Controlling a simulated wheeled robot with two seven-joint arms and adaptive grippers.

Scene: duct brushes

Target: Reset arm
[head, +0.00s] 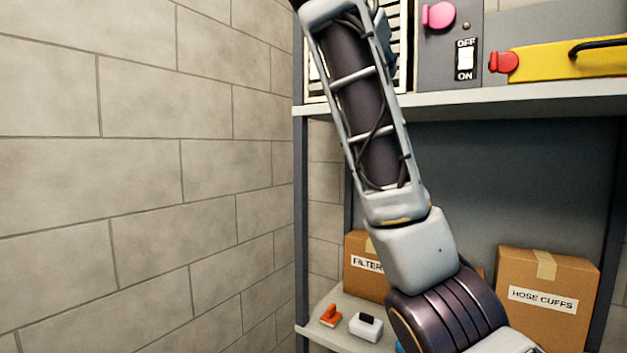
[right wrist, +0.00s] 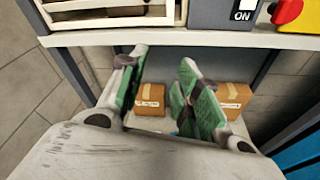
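My right arm (head: 375,110) crosses the head view from the lower right up past the top edge, in front of the shelf unit. Its gripper is out of the head view. In the right wrist view my right gripper (right wrist: 160,68) has green-padded fingers spread apart, with nothing seen held between them. The fingers are in front of the shelf unit, below the upper shelf's front edge in the picture. My left gripper is in neither view.
The upper shelf (head: 450,102) holds a grey switch box (head: 437,70) and a yellow case (head: 570,58). Cardboard boxes (head: 547,325), an orange item (head: 331,316) and a white item (head: 366,326) stand on the lower shelf. A block wall (head: 140,180) fills the left.

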